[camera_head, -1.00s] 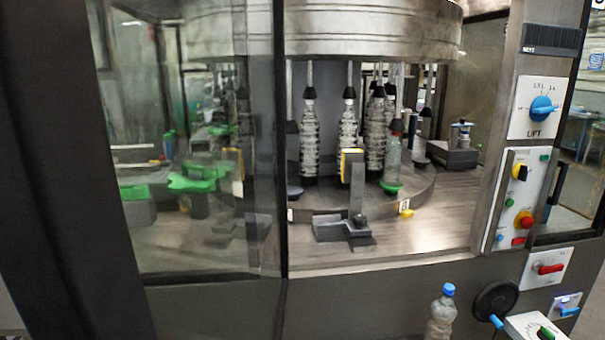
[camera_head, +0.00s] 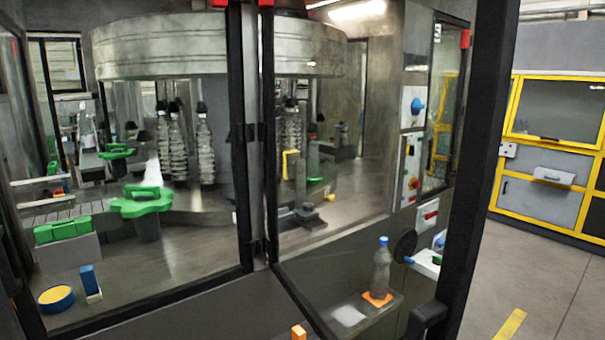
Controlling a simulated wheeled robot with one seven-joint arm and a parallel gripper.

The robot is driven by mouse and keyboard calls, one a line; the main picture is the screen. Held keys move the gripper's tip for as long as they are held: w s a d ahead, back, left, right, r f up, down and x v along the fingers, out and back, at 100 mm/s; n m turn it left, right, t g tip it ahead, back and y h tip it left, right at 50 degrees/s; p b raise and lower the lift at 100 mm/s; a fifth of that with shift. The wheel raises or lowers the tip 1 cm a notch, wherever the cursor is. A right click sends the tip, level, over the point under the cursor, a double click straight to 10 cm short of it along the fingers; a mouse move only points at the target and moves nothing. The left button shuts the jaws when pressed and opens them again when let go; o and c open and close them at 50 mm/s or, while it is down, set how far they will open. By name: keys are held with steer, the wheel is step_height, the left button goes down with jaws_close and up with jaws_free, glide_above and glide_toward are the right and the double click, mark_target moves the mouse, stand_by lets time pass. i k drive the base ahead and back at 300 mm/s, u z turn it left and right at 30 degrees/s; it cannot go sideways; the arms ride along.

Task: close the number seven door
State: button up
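A glass door (camera_head: 345,235) with a black frame stands on the right side of the machine's enclosure. Its hinge side is at the upright near the middle of the picture, and its lower edge angles out toward me, so it looks swung open. A dark handle (camera_head: 428,316) sits low on its thick right upright. I see no number seven on it, so I cannot confirm which door it is. My gripper is not in view.
Through the glass I see a clear bottle (camera_head: 381,272) with a blue cap on an orange base, and a control panel (camera_head: 411,170). Left of the hinge, another glass pane (camera_head: 190,245) covers green machine parts. Clear floor (camera_head: 550,275) lies at right, before yellow-framed cabinets (camera_head: 556,130).

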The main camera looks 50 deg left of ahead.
mark_target(497, 21)
steer(key=k, duration=0.2)
steer(key=u, duration=1.95)
steer(key=i, duration=0.5)
steer(key=k, duration=1)
steer(key=z, duration=1.9)
steer(key=i, duration=0.7)
steer(key=u, duration=1.75)
